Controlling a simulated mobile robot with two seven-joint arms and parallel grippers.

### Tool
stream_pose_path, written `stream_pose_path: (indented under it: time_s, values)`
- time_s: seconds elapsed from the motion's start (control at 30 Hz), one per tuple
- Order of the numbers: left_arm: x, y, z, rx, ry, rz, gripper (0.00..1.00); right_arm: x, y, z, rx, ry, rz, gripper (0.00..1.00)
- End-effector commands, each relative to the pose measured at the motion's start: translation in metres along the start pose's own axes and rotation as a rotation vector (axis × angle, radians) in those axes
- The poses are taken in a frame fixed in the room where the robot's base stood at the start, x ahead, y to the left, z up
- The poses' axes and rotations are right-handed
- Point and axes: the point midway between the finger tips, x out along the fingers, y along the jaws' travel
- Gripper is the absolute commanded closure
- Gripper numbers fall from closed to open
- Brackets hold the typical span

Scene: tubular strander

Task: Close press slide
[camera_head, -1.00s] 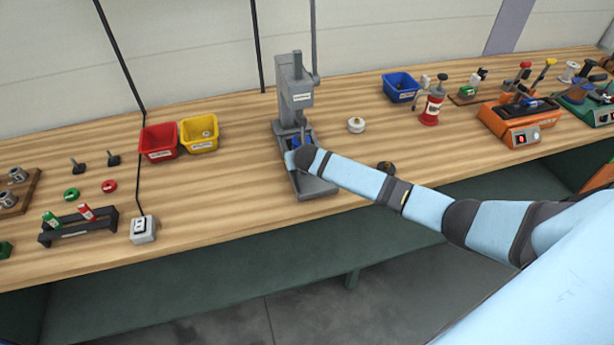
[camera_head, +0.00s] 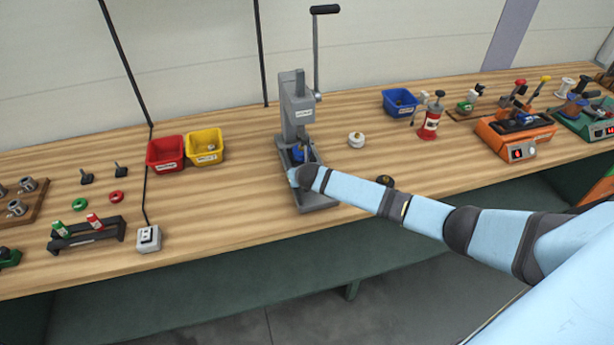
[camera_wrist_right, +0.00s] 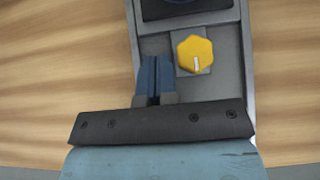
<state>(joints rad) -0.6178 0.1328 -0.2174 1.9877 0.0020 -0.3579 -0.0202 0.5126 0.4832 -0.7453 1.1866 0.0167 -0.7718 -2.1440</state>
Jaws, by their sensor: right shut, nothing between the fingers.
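The grey press (camera_head: 296,110) stands upright on the wooden bench, with its long lever raised at its right side. Its base (camera_head: 318,203) reaches toward the bench's front edge. A blue part (camera_head: 298,155) shows low at the press, partly behind my right arm. My right gripper (camera_wrist_right: 156,62) is shut and empty over the press base, beside a yellow knob (camera_wrist_right: 195,54) on a grey plate. A dark opening with a blue edge (camera_wrist_right: 185,3) is at the top of the right wrist view. I cannot tell whether gripper and base touch. My left gripper is not in view.
Red (camera_head: 165,153) and yellow (camera_head: 204,147) bins stand left of the press. A white-topped round piece (camera_head: 356,139), a blue bin (camera_head: 400,103) and a red bottle (camera_head: 431,122) stand to its right. A switch box (camera_head: 148,239) sits near the front edge.

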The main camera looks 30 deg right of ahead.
Motion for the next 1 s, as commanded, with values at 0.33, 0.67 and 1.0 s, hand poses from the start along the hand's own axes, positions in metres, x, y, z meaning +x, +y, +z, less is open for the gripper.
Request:
stream_pose_path:
  time_s: [0.33,0.67,1.0]
  values:
    - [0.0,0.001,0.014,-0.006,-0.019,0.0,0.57,-0.071,0.0,0.001,-0.002,-0.004,0.002,1.0]
    - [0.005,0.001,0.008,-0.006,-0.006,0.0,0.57,-0.098,0.0,0.002,0.0,-0.003,0.001,1.0]
    - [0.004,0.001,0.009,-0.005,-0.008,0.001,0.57,-0.113,0.041,-0.064,0.318,0.066,0.128,1.0]
